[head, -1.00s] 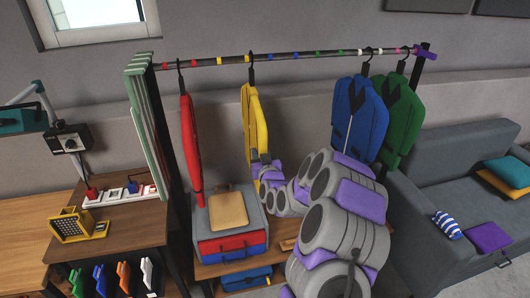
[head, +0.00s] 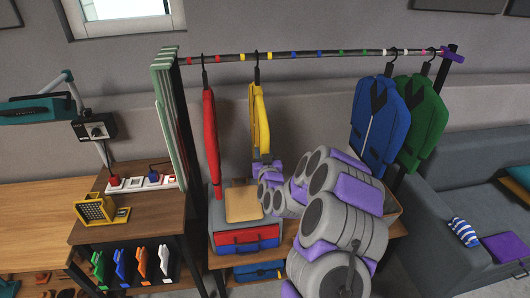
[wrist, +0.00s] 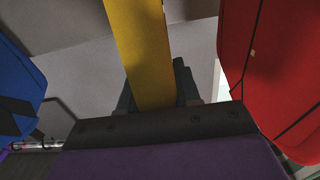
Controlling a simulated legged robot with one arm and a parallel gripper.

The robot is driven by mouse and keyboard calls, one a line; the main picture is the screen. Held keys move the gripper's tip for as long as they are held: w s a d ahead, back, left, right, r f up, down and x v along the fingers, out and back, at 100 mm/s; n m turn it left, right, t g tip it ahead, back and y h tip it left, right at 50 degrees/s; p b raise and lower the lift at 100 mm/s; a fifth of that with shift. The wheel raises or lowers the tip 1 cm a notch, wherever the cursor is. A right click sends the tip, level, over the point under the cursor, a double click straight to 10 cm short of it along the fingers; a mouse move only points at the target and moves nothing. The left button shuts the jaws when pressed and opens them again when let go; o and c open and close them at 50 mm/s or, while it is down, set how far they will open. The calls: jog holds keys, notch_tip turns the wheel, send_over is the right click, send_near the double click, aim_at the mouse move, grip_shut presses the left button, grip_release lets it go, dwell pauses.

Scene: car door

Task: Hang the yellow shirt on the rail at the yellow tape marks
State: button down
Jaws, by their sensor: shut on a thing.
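The yellow shirt (head: 260,120) hangs upright, edge-on in the head view, below the rail (head: 310,53). Its dark hanger hook (head: 256,60) is at the rail's height, between the two yellow tape marks; I cannot tell whether it bears on the rail. My gripper (head: 265,168) is at the shirt's lower part, shut on it. In the wrist view, the yellow shirt (wrist: 145,60) runs as a strip between the dark fingers (wrist: 155,95). The fingertips are partly hidden by the shirt and gripper body.
A red shirt (head: 210,140) hangs left of the yellow one, by the rail's red marks. A blue shirt (head: 378,120) and a green shirt (head: 424,125) hang at right. A toolbox (head: 245,238) stands below. The rail between yellow and blue shirts is clear.

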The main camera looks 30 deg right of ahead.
jog(key=shift+a, duration=0.1)
jog(key=c, duration=0.7)
grip_release()
jog(key=shift+s, duration=0.1)
